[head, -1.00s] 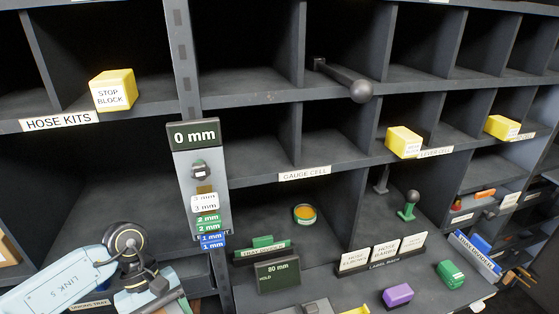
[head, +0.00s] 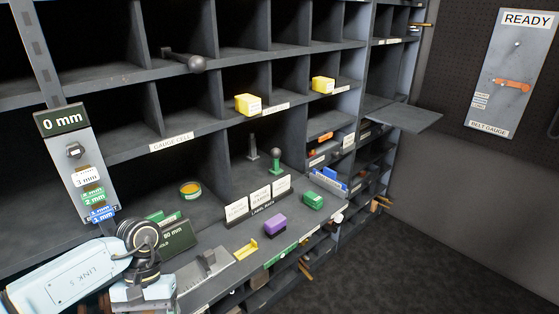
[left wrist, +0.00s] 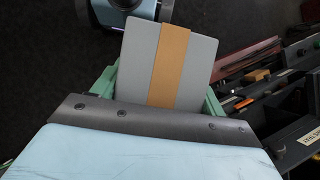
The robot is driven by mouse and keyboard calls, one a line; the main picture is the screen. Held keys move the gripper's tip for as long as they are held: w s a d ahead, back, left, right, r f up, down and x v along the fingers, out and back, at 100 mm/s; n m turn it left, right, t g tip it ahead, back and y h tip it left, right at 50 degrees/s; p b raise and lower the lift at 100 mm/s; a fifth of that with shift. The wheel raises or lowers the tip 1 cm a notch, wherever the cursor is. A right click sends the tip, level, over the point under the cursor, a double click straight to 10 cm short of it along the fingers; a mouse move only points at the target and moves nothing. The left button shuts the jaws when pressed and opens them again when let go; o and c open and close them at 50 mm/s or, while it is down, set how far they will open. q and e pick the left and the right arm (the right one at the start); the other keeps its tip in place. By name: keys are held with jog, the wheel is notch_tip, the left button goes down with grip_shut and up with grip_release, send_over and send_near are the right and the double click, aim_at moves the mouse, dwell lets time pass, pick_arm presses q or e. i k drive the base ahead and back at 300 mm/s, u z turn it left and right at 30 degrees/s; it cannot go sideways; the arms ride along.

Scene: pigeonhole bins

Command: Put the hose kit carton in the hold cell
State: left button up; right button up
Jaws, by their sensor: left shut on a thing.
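In the left wrist view my left gripper (left wrist: 160,92) is shut on a flat grey carton with a tan band (left wrist: 198,62), its green fingers on either side. I take it for the hose kit carton, but no label on it is readable. In the head view my left arm (head: 75,272) comes in at the lower left, and its fingers and the carton are not visible there. No cell label reading hold is legible now. My right gripper is not in view.
The pigeonhole rack (head: 120,88) fills the left and middle. Yellow blocks (head: 248,104) sit on a shelf edge. A flat panel (head: 405,118) juts out at right. Floor at lower right is clear.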

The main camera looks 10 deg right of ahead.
aim_at(366, 103)
jog(key=z, duration=0.7)
jog(key=k, duration=0.9)
jog(key=z, duration=1.2)
jog(key=i, duration=1.25)
jog(key=z, duration=0.45)
jog(key=i, duration=1.7)
jog(key=u, duration=0.25)
jog(key=i, duration=1.55)
jog(key=u, duration=1.7)
jog(key=i, duration=0.85)
jog(key=u, duration=0.8)
